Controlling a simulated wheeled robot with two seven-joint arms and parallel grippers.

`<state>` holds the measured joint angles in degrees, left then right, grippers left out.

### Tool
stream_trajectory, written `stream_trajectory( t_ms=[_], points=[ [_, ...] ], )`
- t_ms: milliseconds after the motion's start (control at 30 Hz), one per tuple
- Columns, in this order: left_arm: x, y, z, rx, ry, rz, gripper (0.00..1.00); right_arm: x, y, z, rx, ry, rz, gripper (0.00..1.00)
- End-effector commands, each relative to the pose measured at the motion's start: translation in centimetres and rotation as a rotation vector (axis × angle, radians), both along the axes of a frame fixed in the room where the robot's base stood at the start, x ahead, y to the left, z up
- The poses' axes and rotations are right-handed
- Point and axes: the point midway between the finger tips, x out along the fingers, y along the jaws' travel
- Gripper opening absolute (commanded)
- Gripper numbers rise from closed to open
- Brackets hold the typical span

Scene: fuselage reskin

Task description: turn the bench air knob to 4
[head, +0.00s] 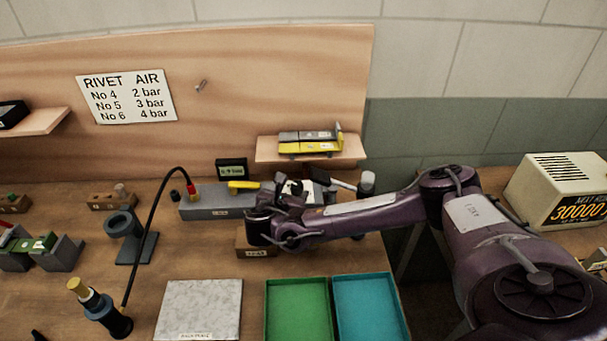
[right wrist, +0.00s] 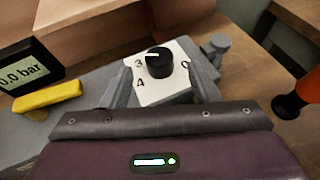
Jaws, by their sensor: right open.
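The black air knob (right wrist: 159,62) sits on a white dial plate (right wrist: 168,93) in the right wrist view, with 3, 4 and 0 legible. A light mark shows on its upper left; I cannot tell the exact setting. My right gripper (right wrist: 161,82) is open, its grey fingers on either side of the dial, apart from the knob as far as I can see. In the head view my right gripper (head: 284,196) hangs over the grey air unit (head: 208,205) and mostly hides the knob. The small display (right wrist: 24,74) reads 0.0 bar. My left gripper is not in view.
A yellow lever (head: 243,185) lies left of the dial, with a black hose (head: 151,218) beyond it. A wall shelf (head: 312,151) stands behind my gripper. Green (head: 268,310) and teal (head: 340,312) trays lie in front. The RIVET AIR sign (head: 126,97) pairs No 6 with 4 bar.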

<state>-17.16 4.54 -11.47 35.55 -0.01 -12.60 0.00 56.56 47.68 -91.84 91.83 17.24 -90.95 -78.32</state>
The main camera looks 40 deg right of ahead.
Motion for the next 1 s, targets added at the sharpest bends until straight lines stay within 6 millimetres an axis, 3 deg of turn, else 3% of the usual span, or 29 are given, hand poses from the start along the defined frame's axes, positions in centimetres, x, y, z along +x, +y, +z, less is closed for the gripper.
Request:
stream_trajectory(
  t_ms=[433, 867, 1000],
  points=[
    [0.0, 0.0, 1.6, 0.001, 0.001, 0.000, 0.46, 3.5, -4.5, -2.4, 0.000, 0.001, -0.002, 0.55],
    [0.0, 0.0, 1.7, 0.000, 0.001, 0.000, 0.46, 4.2, -5.4, -2.9, 0.001, 0.000, 0.001, 0.55],
    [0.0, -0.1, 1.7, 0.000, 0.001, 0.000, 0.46, 4.2, -5.4, -2.9, 0.001, 0.000, 0.001, 0.38]
  ],
)
